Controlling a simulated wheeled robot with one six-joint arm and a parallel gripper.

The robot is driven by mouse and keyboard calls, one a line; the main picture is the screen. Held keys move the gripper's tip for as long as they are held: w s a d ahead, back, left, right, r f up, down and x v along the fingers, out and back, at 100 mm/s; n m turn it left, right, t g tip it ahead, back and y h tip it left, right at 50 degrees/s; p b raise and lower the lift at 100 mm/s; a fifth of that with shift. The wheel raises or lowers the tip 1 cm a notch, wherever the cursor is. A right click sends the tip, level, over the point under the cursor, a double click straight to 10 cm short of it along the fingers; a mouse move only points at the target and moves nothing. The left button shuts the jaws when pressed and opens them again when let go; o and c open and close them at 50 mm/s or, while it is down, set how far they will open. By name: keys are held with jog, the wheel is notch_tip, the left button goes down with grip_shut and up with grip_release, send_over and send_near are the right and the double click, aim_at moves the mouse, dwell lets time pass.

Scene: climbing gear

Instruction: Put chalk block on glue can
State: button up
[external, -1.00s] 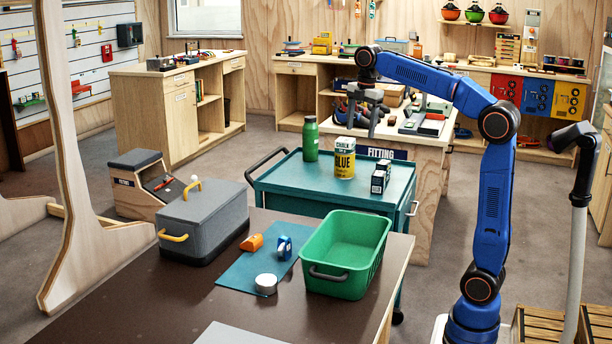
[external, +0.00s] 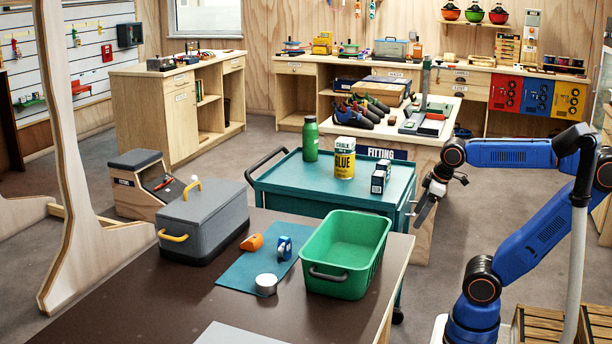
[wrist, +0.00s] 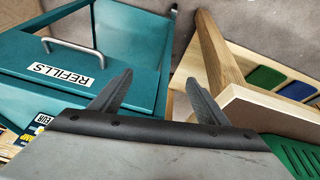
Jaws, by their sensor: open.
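The chalk block (external: 344,144), a pale block lettered CHALK, sits upright on top of the glue can (external: 344,165), a yellow and dark can lettered GLUE. Both stand on the teal trolley (external: 300,185). My gripper (external: 422,208) is to the right of the trolley, apart from the block and can, pointing down. In the wrist view my gripper (wrist: 160,76) has its two fingers spread with nothing between them. The block and can cannot be made out clearly in the wrist view.
A green bottle (external: 310,140) and a small dark box (external: 380,178) stand on the trolley near the can. In front are a green tub (external: 345,250), a grey box (external: 203,220) and a teal mat (external: 240,275) on a brown table. The wrist view shows the trolley's REFILLS drawer (wrist: 110,75).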

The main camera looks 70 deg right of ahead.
jog(key=s+f+m, duration=0.1)
jog(key=s+f, duration=0.2)
jog(key=f, duration=0.3)
jog(key=shift+s+a+m+t, duration=0.3)
jog(key=shift+s+a+m, duration=0.1)
